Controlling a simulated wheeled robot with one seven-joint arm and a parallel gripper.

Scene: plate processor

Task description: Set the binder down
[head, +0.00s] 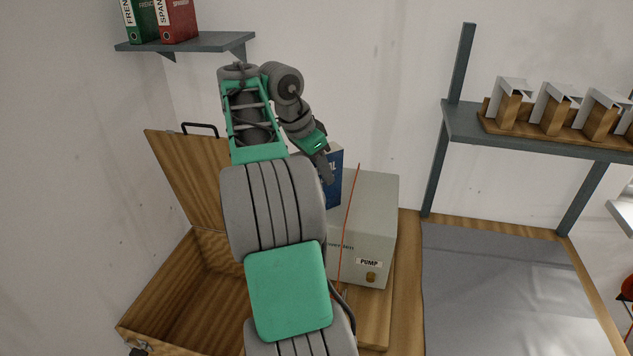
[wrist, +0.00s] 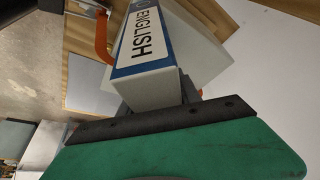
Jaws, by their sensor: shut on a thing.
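My gripper (head: 325,172) is shut on a blue and white binder (head: 335,188). In the wrist view the binder's spine (wrist: 143,40) reads ENGLISH, and my gripper's fingers (wrist: 158,100) hold it at its near end. In the head view only a blue strip of the binder shows, beside the left end of the grey pump box (head: 372,215). My arm and gripper hide the rest. I cannot tell whether the binder touches anything beneath it.
An open wooden chest (head: 185,285) with its lid (head: 185,170) raised is at left. A wall shelf (head: 215,43) above holds a green binder (head: 141,20) and a red binder (head: 178,20). A grey mat (head: 500,285) lies clear at right, below a shelf (head: 465,125) with several wooden holders.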

